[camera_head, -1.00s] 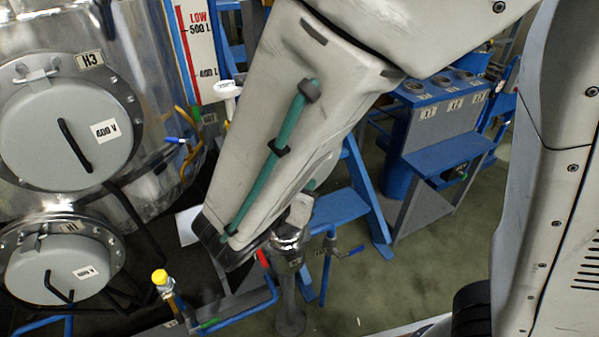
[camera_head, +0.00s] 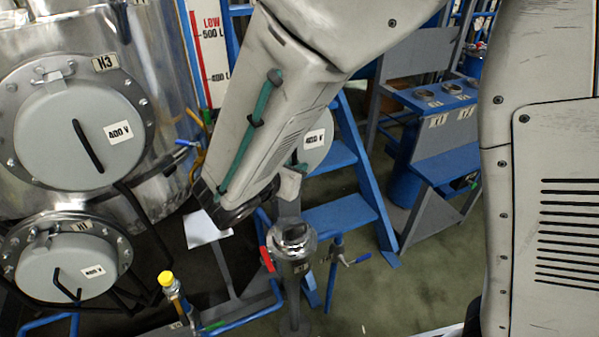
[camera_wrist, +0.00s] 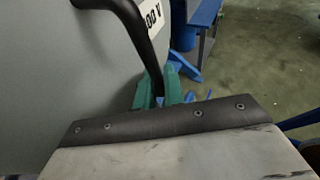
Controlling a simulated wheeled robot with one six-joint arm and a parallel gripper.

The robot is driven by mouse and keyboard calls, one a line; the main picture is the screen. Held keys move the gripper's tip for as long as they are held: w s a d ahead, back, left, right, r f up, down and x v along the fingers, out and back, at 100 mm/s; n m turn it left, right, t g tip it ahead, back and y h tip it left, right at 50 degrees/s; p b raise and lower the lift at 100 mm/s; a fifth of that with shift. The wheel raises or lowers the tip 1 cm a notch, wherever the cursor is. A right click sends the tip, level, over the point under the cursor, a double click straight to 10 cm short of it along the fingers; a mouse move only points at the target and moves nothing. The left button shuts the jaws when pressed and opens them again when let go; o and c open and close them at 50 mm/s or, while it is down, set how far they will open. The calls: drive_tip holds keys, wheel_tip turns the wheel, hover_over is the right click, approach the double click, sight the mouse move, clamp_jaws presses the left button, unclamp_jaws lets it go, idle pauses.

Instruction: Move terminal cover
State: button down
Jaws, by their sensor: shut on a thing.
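A round grey terminal cover (camera_head: 320,152) with a white voltage label shows to the right of my forearm, in front of blue steps. My gripper (camera_wrist: 157,88) has green fingertips and is shut on the black handle (camera_wrist: 141,30) of this cover. The cover's grey face (camera_wrist: 50,60) fills the left of the wrist view. My arm hides most of the gripper and part of the cover in the head view. Two other grey covers with black handles and white labels sit on the steel tank: the upper one (camera_head: 70,160) by the H3 tag, the lower one (camera_head: 50,265) by the H1 tag.
A post with a metal top (camera_head: 295,237) stands below my arm. A yellow-capped valve (camera_head: 166,279) and blue pipes are at the lower left. Blue steps (camera_head: 345,215) and a blue console (camera_head: 440,165) stand behind. Green floor is open at the lower right.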

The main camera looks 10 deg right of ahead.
drive_tip(key=shift+w+a, duration=0.2)
drive_tip(key=shift+w, duration=0.55)
drive_tip(key=shift+w+a, duration=0.2)
drive_tip(key=shift+w, duration=0.6)
drive_tip(key=shift+w+a, duration=0.2)
drive_tip(key=shift+w, duration=0.55)
drive_tip(key=shift+w+f, duration=0.15)
drive_tip(key=shift+f, duration=1.2)
drive_tip(key=c, duration=1.4)
unclamp_jaws()
drive_tip(key=shift+a, duration=0.1)
